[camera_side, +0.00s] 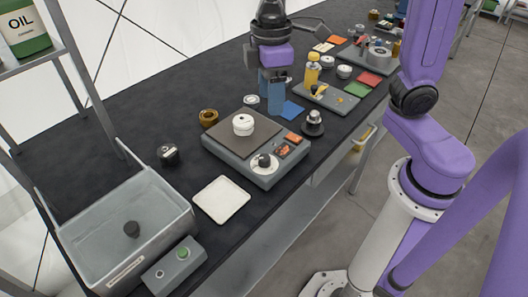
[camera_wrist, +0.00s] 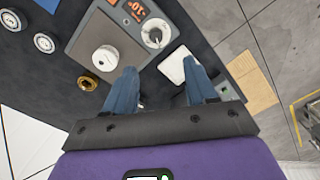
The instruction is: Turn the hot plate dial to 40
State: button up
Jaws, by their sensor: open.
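The hot plate (camera_side: 222,146) is a grey box with a brown top on the black table in the side view. Its dial (camera_side: 265,161) is a round knob on the front, beside a small lit display (camera_side: 288,149). In the wrist view the dial (camera_wrist: 155,34) shows a white face with a dark knob, and the orange display (camera_wrist: 134,10) seems to read about 10, rotated. A white lidded round container (camera_side: 243,124) sits on the plate. My gripper (camera_side: 270,112) has blue fingers, open and empty, behind and right of the hot plate, apart from the dial.
A black knobbed object (camera_side: 313,122) stands right of the hot plate. A white square dish (camera_side: 221,199) lies in front, a brass ring (camera_side: 208,118) behind left. A yellow bottle (camera_side: 312,70) and tray stand right of my gripper. The table's left rear is clear.

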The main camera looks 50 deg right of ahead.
jog(key=w, duration=0.2)
send_near(264, 157)
notch_tip(264, 157, down, 9)
jog(key=shift+s+a+r, duration=0.1)
jog(key=shift+s, duration=0.05)
dwell(0.4)
grip_shut()
